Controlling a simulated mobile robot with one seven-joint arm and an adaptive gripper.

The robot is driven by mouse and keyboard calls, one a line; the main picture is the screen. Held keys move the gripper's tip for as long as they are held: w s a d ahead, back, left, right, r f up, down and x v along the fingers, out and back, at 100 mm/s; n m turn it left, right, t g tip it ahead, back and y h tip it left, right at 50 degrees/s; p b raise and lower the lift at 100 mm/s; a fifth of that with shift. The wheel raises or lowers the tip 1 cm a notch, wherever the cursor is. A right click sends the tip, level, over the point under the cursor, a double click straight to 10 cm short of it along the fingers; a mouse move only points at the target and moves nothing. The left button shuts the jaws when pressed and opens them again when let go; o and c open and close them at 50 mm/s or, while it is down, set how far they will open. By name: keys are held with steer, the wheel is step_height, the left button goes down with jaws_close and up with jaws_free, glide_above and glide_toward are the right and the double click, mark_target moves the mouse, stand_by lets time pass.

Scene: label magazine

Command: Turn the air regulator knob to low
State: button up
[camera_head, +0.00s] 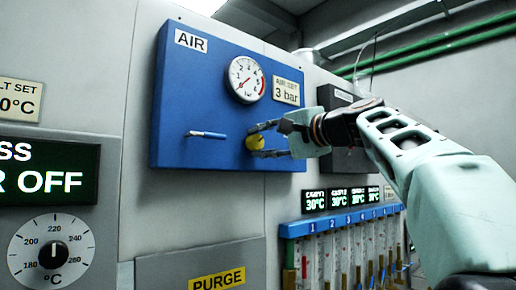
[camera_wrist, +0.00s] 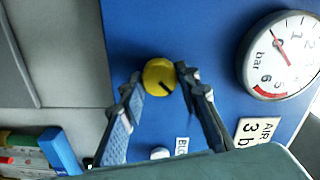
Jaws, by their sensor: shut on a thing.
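The yellow air regulator knob (camera_head: 255,142) sits on the blue AIR panel (camera_head: 190,110), low and right of the middle. My gripper (camera_head: 257,141) reaches in from the right with its fingers on the knob. In the wrist view the knob (camera_wrist: 158,77) lies between the two fingertips (camera_wrist: 156,78), with a dark pointer line on its face. The round bar gauge (camera_head: 246,79) is above the knob; its red needle also shows in the wrist view (camera_wrist: 285,52). A plate reading AIR SET 3 bar (camera_head: 286,91) is beside the gauge.
A lever handle (camera_head: 207,135) sticks out left of the knob. A numbered blue-topped flow meter row (camera_head: 345,222) stands below right, under small 30°C displays. A grey PURGE panel (camera_head: 160,272) and a temperature dial (camera_head: 52,250) are at lower left. The wall between lever and knob is clear.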

steer(key=n+b, duration=0.1)
steer(key=n, duration=0.3)
steer(key=shift+n+b, duration=1)
steer(key=shift+n, duration=1.6)
steer(key=shift+r, duration=0.1)
steer(key=o, duration=1.1)
steer(key=shift+a, duration=0.1)
steer(key=shift+o, duration=0.2)
steer(key=v, duration=1.2)
